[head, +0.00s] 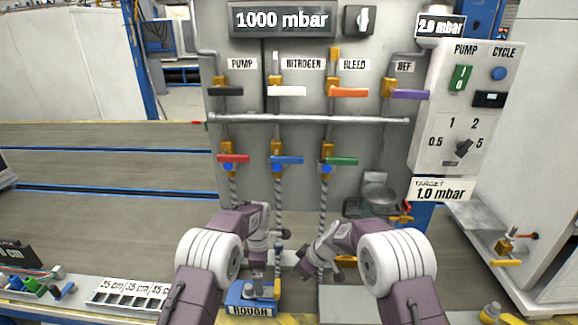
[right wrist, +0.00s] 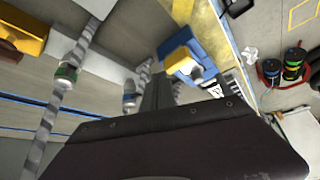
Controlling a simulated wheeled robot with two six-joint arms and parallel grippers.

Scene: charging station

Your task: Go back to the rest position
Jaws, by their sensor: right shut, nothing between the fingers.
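My right gripper (head: 306,268) is shut and empty in the head view, low in front of the panel, close to the hoses. In the right wrist view its dark fingers (right wrist: 157,92) are together with nothing between them. The panel (head: 350,190) behind carries a red handle (head: 233,158), a blue handle (head: 287,159) and a green handle (head: 341,160), with grey hoses hanging below.
A higher row has a black (head: 226,91), a white (head: 287,91), an orange (head: 350,92) and a purple handle (head: 410,94). A control box (head: 450,130) with a dial stands right. A labelled tray (head: 130,293) lies front left.

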